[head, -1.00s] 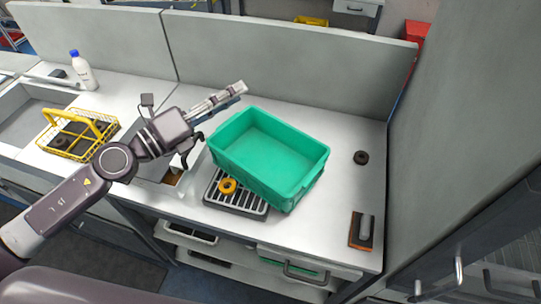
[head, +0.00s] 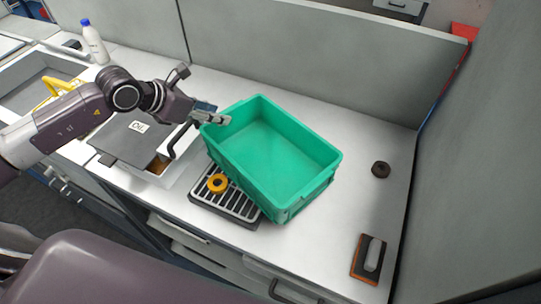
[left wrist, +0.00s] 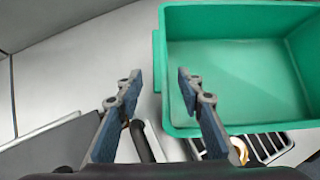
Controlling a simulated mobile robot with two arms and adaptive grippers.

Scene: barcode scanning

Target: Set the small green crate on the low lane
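The green crate (head: 268,150) stands tilted, partly on a black slotted drain tray (head: 243,207) on the white counter. It is empty, and fills the right of the left wrist view (left wrist: 235,75). My left gripper (head: 222,118) is at the crate's left rear corner. In the left wrist view its fingers (left wrist: 157,85) are spread, one outside the crate's near wall and one over its inside; I cannot tell if they touch it. My right gripper is not in view. I cannot tell which surface is the low lane.
A yellow ring (head: 217,183) lies on the drain tray. A lidded box marked OIL (head: 135,140) stands left of it. A dark ring (head: 381,169) and an orange-based brush (head: 367,259) lie at the right. Grey panels close the back and right; a white bottle (head: 94,42) stands far left.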

